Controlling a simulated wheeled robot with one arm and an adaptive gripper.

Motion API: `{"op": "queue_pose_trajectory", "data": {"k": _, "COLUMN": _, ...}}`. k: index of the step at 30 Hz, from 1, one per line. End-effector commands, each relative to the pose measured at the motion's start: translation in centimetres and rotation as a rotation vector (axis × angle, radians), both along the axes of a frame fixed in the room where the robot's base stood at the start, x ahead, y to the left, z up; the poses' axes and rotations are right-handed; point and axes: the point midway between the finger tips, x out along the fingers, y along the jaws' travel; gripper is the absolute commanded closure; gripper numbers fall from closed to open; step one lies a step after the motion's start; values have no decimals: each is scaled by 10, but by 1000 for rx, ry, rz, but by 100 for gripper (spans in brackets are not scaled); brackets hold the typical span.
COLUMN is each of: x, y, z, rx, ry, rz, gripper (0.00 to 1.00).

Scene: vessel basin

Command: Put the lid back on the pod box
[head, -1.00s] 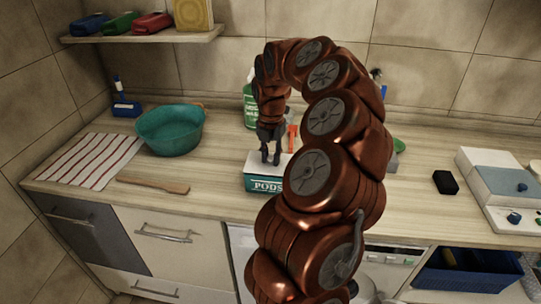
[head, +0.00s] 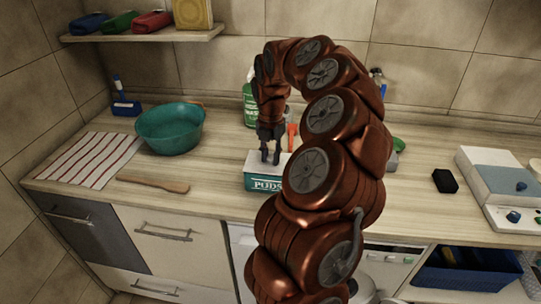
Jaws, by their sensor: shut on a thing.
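The pod box (head: 262,183) is a teal carton lettered PODS, standing upright on the worktop near its front edge. A white lid (head: 254,166) lies flat across its top. I see no clear gap between lid and box, but cannot tell whether it is fully seated. My gripper (head: 270,161) points down at the lid from above, its dark fingers close together and shut on the lid. The right part of the box and lid is hidden behind my arm.
A teal basin (head: 170,130), a wooden spatula (head: 154,184) and a striped cloth (head: 90,160) lie to the left. A green bottle (head: 250,107) stands behind my gripper. A black block (head: 445,181) and a pale appliance (head: 500,185) are at the right.

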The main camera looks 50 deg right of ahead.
Motion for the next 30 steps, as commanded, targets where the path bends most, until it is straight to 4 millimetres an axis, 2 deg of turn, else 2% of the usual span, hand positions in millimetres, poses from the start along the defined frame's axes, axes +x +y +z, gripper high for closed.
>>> {"op": "queue_pose_trajectory", "data": {"k": 1, "x": 0, "y": 0, "z": 0, "rx": 0, "ry": 0, "rz": 0, "gripper": 74}}
{"op": "queue_pose_trajectory", "data": {"k": 9, "x": 0, "y": 0, "z": 0, "rx": 0, "ry": 0, "rz": 0, "gripper": 46}}
{"op": "queue_pose_trajectory", "data": {"k": 16, "x": 0, "y": 0, "z": 0, "rx": 0, "ry": 0, "rz": 0, "gripper": 45}}
{"op": "queue_pose_trajectory", "data": {"k": 23, "x": 0, "y": 0, "z": 0, "rx": 0, "ry": 0, "rz": 0, "gripper": 21}}
{"op": "queue_pose_trajectory", "data": {"k": 30, "x": 0, "y": 0, "z": 0, "rx": 0, "ry": 0, "rz": 0, "gripper": 21}}
